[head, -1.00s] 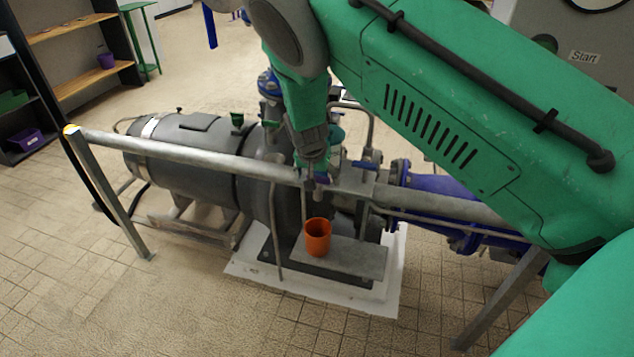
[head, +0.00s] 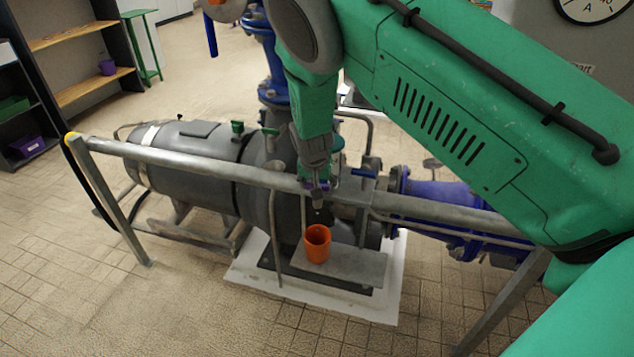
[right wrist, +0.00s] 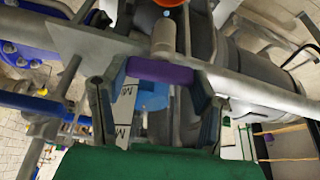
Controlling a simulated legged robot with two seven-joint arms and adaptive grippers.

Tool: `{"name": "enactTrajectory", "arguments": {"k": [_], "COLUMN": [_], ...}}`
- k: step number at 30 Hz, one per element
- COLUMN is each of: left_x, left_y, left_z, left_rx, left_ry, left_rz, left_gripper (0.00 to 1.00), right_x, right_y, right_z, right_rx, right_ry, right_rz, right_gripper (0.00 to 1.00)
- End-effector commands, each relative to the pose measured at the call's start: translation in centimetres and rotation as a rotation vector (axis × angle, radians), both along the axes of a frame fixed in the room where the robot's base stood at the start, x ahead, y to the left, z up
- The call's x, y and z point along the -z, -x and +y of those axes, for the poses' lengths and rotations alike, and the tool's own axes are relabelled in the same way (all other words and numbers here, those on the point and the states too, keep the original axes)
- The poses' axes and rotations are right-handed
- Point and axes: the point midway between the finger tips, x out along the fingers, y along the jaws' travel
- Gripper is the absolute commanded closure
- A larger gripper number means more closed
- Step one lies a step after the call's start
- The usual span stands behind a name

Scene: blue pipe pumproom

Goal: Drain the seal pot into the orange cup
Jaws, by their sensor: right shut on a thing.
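The orange cup (head: 317,245) stands upright on a grey plate (head: 350,266) beside the pump, below the rail. Its rim shows at the top edge of the right wrist view (right wrist: 170,2). A short grey cylindrical spout (right wrist: 163,38) shows between the handle and the cup. The seal pot's body cannot be made out clearly. The cup's contents cannot be seen. My left gripper is not in view.
A grey rail (head: 220,167) crosses in front of the grey pump (head: 190,165). Blue pipework (head: 440,200) lies to the right. Shelves (head: 80,60) stand at the back left.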

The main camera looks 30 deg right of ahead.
Motion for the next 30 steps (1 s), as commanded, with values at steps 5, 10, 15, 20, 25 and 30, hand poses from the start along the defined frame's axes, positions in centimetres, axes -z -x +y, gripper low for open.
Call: {"name": "enactTrajectory", "arguments": {"k": [5, 10, 15, 20, 25, 30], "left_x": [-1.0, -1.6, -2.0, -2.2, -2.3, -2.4], "left_y": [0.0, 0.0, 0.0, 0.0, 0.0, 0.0], "left_z": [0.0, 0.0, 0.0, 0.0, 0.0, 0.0], "left_rx": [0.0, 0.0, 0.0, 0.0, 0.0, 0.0], "left_ry": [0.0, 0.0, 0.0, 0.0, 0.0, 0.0], "left_rz": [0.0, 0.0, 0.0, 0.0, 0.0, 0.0], "left_gripper": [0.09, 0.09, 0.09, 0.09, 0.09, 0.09], "right_x": [-0.2, -0.2, -0.1, -0.1, 0.0, 0.0], "right_y": [0.1, 0.0, 0.0, 0.0, 0.0, 0.0], "right_z": [0.1, 0.0, 0.0, -0.1, -0.1, -0.1], "right_rx": [-0.138, -0.294, -0.441, -0.559, -0.654, -0.716], "right_ry": [-0.006, -0.006, -0.005, -0.004, -0.003, -0.001], "right_rz": [0.0, -0.002, -0.003, -0.002, -0.002, 0.0], "right_gripper": [0.75, 0.75, 0.75, 0.75, 0.75, 0.75]}}
